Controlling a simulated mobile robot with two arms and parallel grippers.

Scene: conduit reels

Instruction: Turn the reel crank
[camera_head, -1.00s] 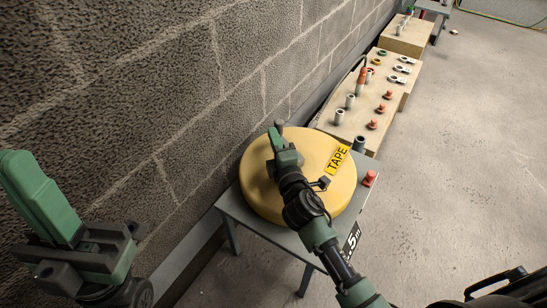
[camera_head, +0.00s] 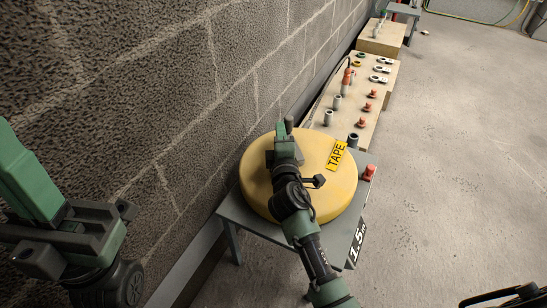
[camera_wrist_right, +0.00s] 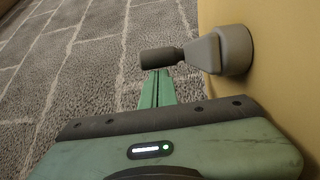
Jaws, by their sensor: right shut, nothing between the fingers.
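The yellow reel (camera_head: 325,190) with a black-on-yellow TAPE label lies flat on a small grey table. Its crank (camera_head: 289,122) shows as a grey knob at the reel's back left, partly hidden by my right gripper (camera_head: 285,143). In the right wrist view the crank has a grey arm (camera_wrist_right: 226,52) and a dark handle (camera_wrist_right: 161,57). My right gripper's green fingers (camera_wrist_right: 157,84) are shut and empty, their tips just beside the handle; whether they touch it I cannot tell.
A block wall (camera_head: 170,80) runs close along the left. The grey table (camera_head: 345,232) carries a red knob (camera_head: 369,172) right of the reel. Beyond stands a wooden bench (camera_head: 350,125) with several fittings.

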